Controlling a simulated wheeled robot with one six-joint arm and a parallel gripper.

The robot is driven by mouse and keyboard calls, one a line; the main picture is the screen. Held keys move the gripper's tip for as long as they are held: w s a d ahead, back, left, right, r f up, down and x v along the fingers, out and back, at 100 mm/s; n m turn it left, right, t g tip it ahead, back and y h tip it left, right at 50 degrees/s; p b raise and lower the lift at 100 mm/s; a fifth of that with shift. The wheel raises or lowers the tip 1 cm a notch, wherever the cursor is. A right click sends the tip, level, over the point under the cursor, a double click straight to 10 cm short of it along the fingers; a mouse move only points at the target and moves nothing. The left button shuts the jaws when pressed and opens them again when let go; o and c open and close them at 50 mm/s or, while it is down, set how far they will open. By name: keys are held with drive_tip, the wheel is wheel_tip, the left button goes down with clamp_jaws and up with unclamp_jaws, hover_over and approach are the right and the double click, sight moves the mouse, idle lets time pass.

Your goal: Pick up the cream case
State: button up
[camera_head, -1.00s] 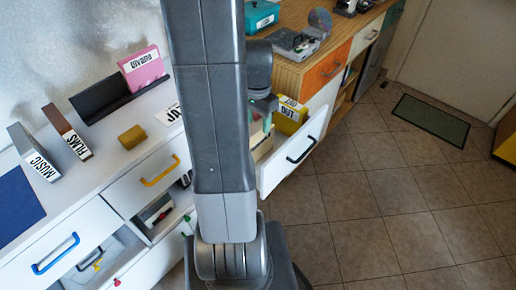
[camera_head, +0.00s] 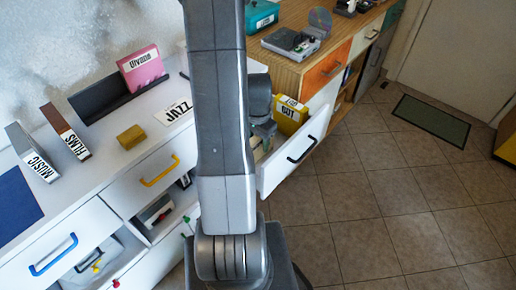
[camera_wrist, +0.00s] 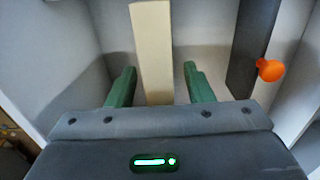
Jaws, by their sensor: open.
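The cream case (camera_wrist: 152,45) stands on edge inside an open drawer in the wrist view, its narrow side towards the camera. My gripper (camera_wrist: 160,68) is open. Its two green fingers are on either side of the case, with a gap on the left and a gap on the right. The lower end of the case is hidden behind the gripper body. In the head view my gripper (camera_head: 263,130) is at the open white drawer (camera_head: 290,158), and my arm hides most of what is inside.
A yellow case (camera_head: 290,114) stands in the same drawer. In the wrist view an orange knob (camera_wrist: 270,70) and a dark upright piece (camera_wrist: 246,50) are to the right of the case. The drawer walls are close around my gripper. Tiled floor (camera_head: 360,210) is clear to the right.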

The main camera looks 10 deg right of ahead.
clamp_jaws()
